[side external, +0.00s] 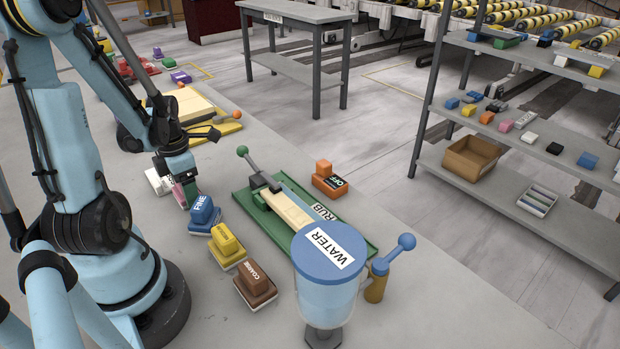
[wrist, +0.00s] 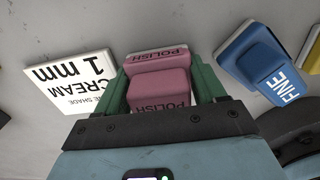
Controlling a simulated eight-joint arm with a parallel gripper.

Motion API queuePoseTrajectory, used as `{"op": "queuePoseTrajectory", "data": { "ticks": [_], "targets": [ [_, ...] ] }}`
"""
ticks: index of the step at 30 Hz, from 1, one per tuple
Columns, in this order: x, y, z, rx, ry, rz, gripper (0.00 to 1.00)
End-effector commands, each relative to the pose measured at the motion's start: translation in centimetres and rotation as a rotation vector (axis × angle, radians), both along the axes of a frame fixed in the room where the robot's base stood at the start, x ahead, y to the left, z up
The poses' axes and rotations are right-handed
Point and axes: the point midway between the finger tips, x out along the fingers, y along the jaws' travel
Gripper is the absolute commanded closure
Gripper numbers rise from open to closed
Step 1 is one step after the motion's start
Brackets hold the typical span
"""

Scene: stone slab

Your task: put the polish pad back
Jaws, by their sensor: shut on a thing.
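The pink polish pad (wrist: 160,84), with POLISH printed on it, sits between the green fingers of my gripper (wrist: 165,90) in the wrist view. My gripper is shut on it. In the side view my gripper (side external: 182,192) is low at the far end of the row of pads, and a strip of the pink pad (side external: 178,196) shows beside a green finger. I cannot tell whether the pad touches the slab. A white tile (wrist: 75,83) reading 1 mm CREAM lies left of it in the wrist view. The blue FINE pad (wrist: 262,62) is to the right, apart from the fingers.
A yellow pad (side external: 227,247) and a brown COARSE pad (side external: 256,286) continue the row. To their right are a green RUB board (side external: 262,222) with a lever, a WATER tank (side external: 328,285) and an orange OFF block (side external: 329,180). Shelves (side external: 540,120) stand beyond the slab.

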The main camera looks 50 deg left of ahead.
Motion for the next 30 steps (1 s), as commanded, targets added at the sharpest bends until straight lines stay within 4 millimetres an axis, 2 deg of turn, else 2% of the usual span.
{"op": "queuePoseTrajectory", "data": {
  "ticks": [7,8,9,22,30],
  "targets": [
    [0.0,0.0,-0.3,0.000,0.000,0.000,0.63],
    [0.0,0.0,-0.3,0.000,0.000,0.000,0.27],
    [0.0,0.0,-0.3,0.000,0.000,0.000,0.21],
    [0.0,0.0,0.0,0.000,0.000,0.000,0.20],
    [0.0,0.0,2.6,0.000,0.000,0.000,0.20]
  ]
}}
